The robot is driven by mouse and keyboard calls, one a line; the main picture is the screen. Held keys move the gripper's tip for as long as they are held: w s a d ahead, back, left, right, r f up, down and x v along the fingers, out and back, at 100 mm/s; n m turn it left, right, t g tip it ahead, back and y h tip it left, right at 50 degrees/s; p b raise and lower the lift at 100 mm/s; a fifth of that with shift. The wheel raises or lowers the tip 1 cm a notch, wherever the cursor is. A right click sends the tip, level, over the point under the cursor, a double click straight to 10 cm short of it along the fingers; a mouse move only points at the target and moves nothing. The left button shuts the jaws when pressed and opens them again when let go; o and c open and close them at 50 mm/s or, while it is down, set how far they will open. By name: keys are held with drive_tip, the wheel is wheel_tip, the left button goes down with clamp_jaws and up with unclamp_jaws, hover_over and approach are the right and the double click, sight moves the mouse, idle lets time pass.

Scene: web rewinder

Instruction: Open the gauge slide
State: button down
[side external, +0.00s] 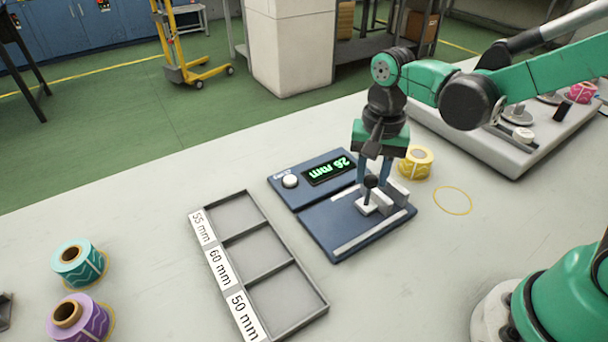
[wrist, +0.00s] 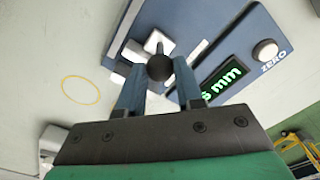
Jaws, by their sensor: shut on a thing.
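The blue gauge (side external: 312,218) lies on the bench, with a green display (side external: 329,171) that reads 26 mm and a white zero button (side external: 290,181). Its slide (side external: 369,206) is a pale block with a dark round knob (side external: 371,182) on top. A pale fixed jaw (side external: 398,193) stands to the right of the slide. My gripper (side external: 378,178) points down over the gauge and is shut on the knob. In the wrist view the dark knob (wrist: 160,67) sits between the two blue fingertips. The display (wrist: 222,82) shows only partly there.
A yellow roll (side external: 416,162) stands just behind the gauge, and an empty yellow ring (side external: 453,200) marks the bench to its right. A grey tray (side external: 262,250) with compartments labelled 55, 60 and 50 mm lies to the left. Teal (side external: 78,262) and purple (side external: 78,318) rolls stand farther left.

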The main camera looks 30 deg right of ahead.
drive_tip(key=a, duration=0.6)
drive_tip(key=shift+a, duration=0.25)
drive_tip(key=c, duration=0.6)
unclamp_jaws()
drive_tip(key=shift+o, duration=0.2)
drive_tip(key=shift+r, duration=0.1)
wheel_tip(320, 180, up, 6)
drive_tip(key=shift+f, duration=0.25)
drive_tip(key=shift+d, duration=0.15)
